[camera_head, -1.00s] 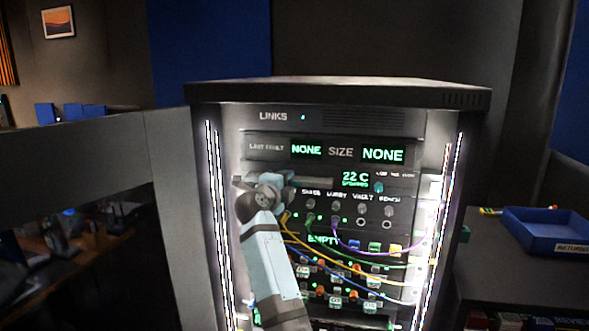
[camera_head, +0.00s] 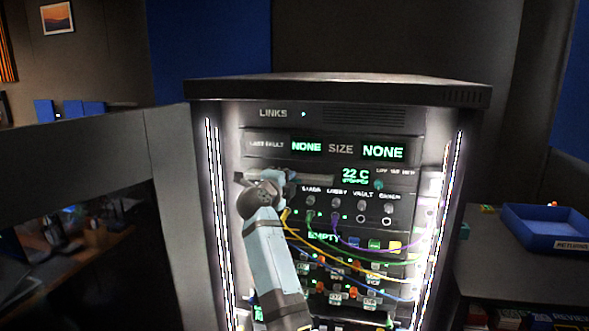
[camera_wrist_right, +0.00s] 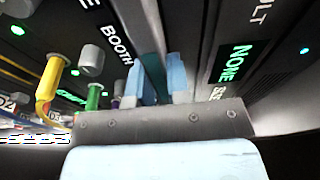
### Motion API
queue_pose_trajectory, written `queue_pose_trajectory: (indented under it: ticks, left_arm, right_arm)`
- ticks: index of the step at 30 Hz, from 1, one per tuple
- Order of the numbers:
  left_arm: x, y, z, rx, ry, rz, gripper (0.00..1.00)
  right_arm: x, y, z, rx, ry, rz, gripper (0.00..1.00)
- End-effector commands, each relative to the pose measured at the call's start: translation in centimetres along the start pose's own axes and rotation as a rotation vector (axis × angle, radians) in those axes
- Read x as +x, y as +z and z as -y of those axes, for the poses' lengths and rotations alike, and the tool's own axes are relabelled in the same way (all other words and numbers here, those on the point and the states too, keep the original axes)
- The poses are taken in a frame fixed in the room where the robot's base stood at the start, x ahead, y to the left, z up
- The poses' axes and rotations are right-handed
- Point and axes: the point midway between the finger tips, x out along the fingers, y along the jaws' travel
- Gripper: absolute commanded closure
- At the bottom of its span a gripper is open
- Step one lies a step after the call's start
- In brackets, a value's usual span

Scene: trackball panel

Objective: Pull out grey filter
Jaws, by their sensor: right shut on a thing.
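The grey filter (camera_head: 318,180) is a flat bar in the upper part of the rack front, left of the green "22 C" readout. My right gripper (camera_head: 284,177) is at the left part of this bar and covers some of it. In the right wrist view, the pale blue fingers (camera_wrist_right: 160,80) are closed on a dark teal strip (camera_wrist_right: 152,62) at the panel face, which seems to be the filter's grip. Whether the filter stands out from its slot cannot be told. My left gripper is not in view.
Below are a row of knobs (camera_head: 336,203) and yellow, green and purple cables (camera_head: 385,251) looping to the right. The rack (camera_head: 330,90) has bright light strips on both sides. A blue tray (camera_head: 545,230) lies on the right. A grey partition (camera_head: 170,150) stands left.

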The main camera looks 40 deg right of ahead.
Motion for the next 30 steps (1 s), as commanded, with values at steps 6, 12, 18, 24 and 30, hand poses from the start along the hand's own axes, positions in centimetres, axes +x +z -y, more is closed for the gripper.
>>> queue_pose_trajectory:
  ticks: [6, 12, 18, 24, 30]
  left_arm:
    - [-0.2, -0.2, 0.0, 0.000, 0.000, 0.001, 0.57]
    - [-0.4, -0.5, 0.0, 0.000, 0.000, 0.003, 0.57]
    - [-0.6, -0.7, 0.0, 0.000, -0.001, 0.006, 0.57]
    - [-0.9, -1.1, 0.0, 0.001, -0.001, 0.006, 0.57]
    - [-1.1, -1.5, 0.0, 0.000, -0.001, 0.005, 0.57]
  right_arm:
    - [-0.5, -0.1, 0.1, -0.001, 0.000, 0.001, 1.00]
    - [-1.5, -0.2, 0.1, 0.000, 0.001, 0.001, 1.00]
    - [-2.5, -0.5, 0.1, 0.000, 0.001, 0.001, 1.00]
    - [-3.5, -0.7, 0.0, 0.000, 0.001, 0.001, 1.00]
    - [-4.5, -0.9, 0.1, 0.000, 0.001, 0.001, 1.00]
